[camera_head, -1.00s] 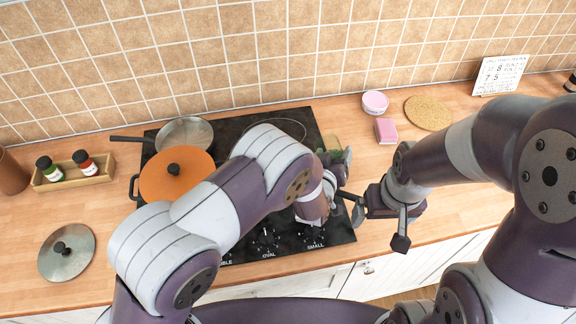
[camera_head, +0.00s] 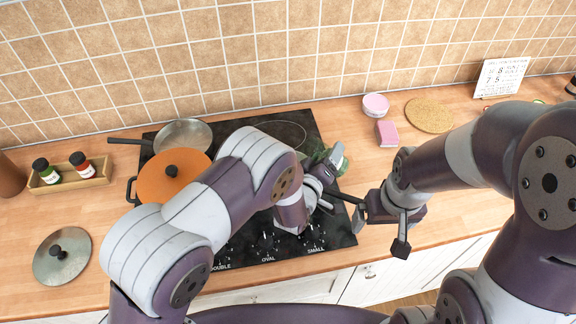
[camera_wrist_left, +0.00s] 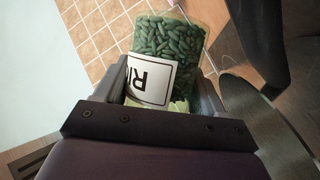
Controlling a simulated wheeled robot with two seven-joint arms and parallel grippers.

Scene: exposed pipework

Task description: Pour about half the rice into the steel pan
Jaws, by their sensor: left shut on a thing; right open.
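My left gripper (camera_wrist_left: 160,95) is shut on the rice container (camera_wrist_left: 150,80), a clear jar of green grains with a white label reading "RI". The jar is tilted, with grains visible near its far end. In the head view the jar (camera_head: 326,158) is mostly hidden behind my left wrist, above the hob's right side. A steel pan (camera_head: 186,134) with a dark handle sits at the hob's back left. A grey curved surface (camera_wrist_left: 250,115) beside the jar may be another pan; I cannot tell. My right gripper (camera_head: 381,228) is open at the counter's front.
An orange lidded pot (camera_head: 160,182) stands on the black hob (camera_head: 255,125). A glass lid (camera_head: 62,255) and a spice tray (camera_head: 98,178) are at left. A pink bowl (camera_head: 376,104), pink sponge (camera_head: 387,134) and cork mat (camera_head: 428,115) are at right. A dark bar (camera_head: 346,198) lies between my grippers.

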